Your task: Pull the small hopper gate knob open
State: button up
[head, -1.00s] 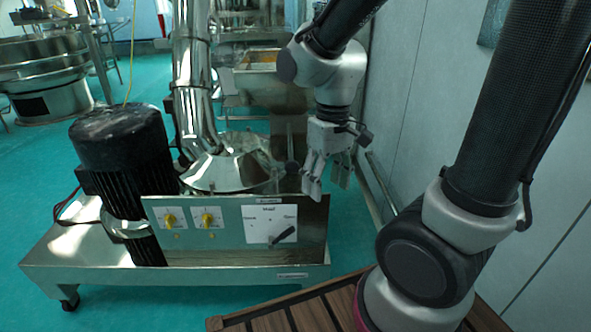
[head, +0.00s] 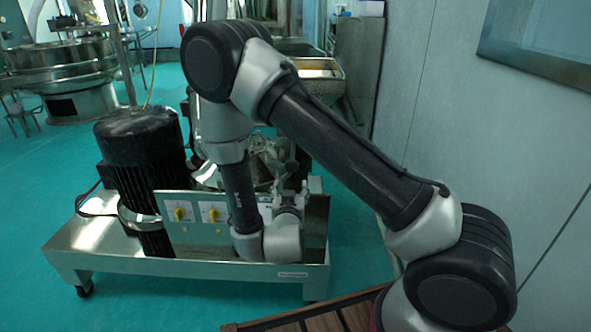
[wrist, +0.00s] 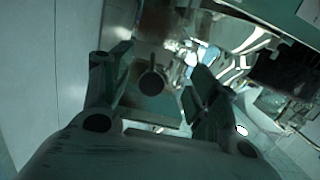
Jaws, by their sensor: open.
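The gate knob, a dark round ball, shows in the wrist view (wrist: 152,82). It appears in the gap between the two fingers, with no finger touching it; how far beyond the fingertips it lies I cannot tell. In the head view it is a small dark spot (head: 291,166) just above my gripper, partly hidden. My gripper (head: 290,192) is open and empty, low behind the control panel, fingers pointing away toward the hopper machine. Both spread fingers also show in the wrist view (wrist: 160,65). My arm hides much of the machine.
The control panel (head: 196,235) with yellow switches stands in front of the machine; my wrist covers its right part. A black motor (head: 142,165) is at left on the steel base (head: 110,262). A wall (head: 450,120) runs along the right. Green floor is open behind.

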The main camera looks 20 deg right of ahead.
aim_at(291, 168)
jog(key=shift+t+h, duration=0.3)
jog(key=shift+t, duration=0.5)
jog(key=w+r, duration=0.1)
jog(key=w, duration=0.1)
jog(key=w+d+r, duration=0.1)
jog(key=w, duration=0.2)
jog(key=w+d+r, duration=0.1)
jog(key=w, duration=0.1)
jog(key=shift+w+d+r, duration=0.2)
jog(key=shift+w+r, duration=0.1)
jog(key=shift+w, duration=0.05)
